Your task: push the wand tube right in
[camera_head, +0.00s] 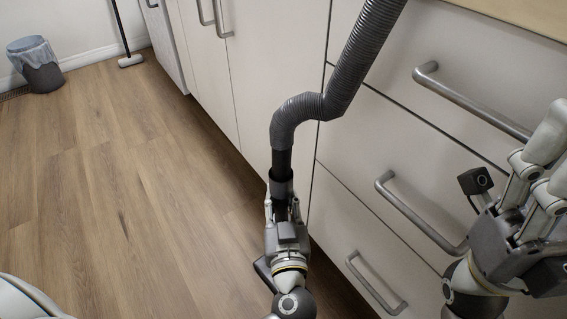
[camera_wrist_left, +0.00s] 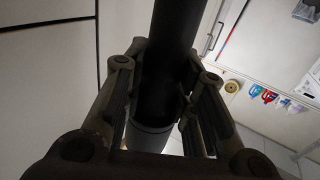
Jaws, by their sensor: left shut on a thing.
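A grey ribbed hose (camera_head: 345,72) comes down from the top and bends. Its lower end meets a narrower black tube section (camera_head: 282,162), which runs down to a wider dark grey sleeve (camera_head: 281,186). My left gripper (camera_head: 283,208) is shut around the dark tube just below that sleeve. In the left wrist view, the dark tube (camera_wrist_left: 178,45) passes between the fingers of the left gripper (camera_wrist_left: 165,85), with a grey ringed end (camera_wrist_left: 147,136) below. How deep the joint sits is not clear.
White drawers with metal handles (camera_head: 420,215) stand close behind and right of the tube. The wooden floor (camera_head: 120,190) at left is open. A lined bin (camera_head: 38,65) and a broom-like tool (camera_head: 130,60) stand far back.

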